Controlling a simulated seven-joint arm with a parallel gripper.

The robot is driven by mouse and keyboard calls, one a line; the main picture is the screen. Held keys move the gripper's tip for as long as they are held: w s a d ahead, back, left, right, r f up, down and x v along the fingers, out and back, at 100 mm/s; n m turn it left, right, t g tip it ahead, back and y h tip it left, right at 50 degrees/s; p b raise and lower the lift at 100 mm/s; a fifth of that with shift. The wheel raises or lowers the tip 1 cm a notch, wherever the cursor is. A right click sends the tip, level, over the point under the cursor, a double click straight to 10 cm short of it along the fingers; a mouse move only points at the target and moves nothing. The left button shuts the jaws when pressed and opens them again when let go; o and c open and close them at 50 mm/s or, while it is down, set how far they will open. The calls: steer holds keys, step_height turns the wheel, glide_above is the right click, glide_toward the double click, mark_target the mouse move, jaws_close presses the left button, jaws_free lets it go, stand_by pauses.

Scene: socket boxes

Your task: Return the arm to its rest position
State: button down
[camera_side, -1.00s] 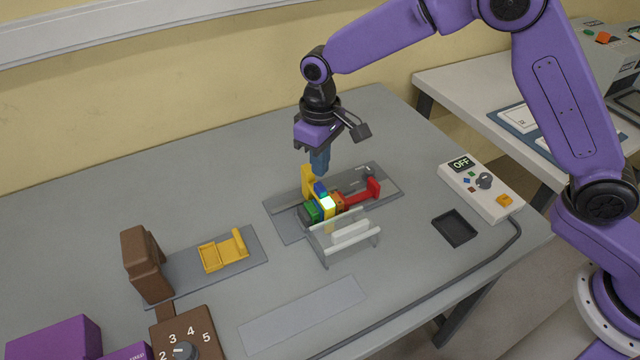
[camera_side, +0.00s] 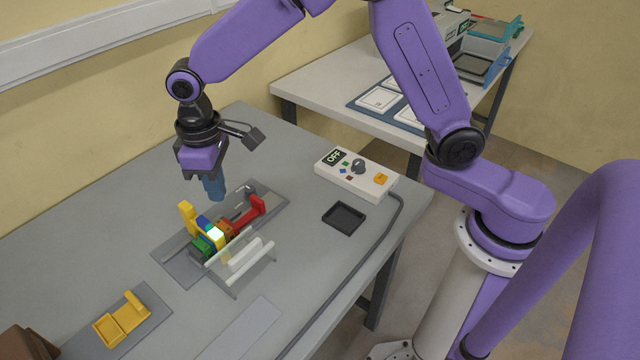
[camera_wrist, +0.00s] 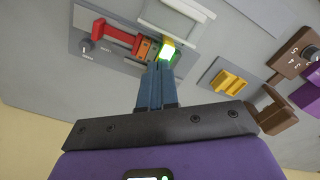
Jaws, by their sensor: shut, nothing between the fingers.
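My gripper (camera_side: 215,190) is shut and empty, with its blue fingers pointing down above the grey plate (camera_side: 170,266) that carries the coloured blocks. In the wrist view its fingertips (camera_wrist: 158,66) meet just below the lit block. The block row holds a green block (camera_side: 201,247), a glowing white-yellow block (camera_side: 216,235), and a blue block (camera_side: 203,222). A yellow upright piece (camera_side: 187,213) stands at the row's left, and a red clamp piece (camera_side: 250,214) lies at the right. The fingers look a little above the blocks, not clearly touching.
A control box (camera_side: 350,172) reading OFF and a black tray (camera_side: 344,218) lie to the right. A yellow holder (camera_side: 122,320) is at lower left. A second table (camera_side: 320,85) stands behind.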

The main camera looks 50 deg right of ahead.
steer(key=s+d+r+n, duration=0.2)
steer(key=s+d, duration=0.8)
steer(key=s, duration=0.3)
steer(key=s+d+r+n, duration=0.2)
steer(key=s+d+n, duration=0.1)
steer(key=s+d, duration=0.7)
steer(key=s, duration=0.4)
steer(key=shift+d, duration=0.2)
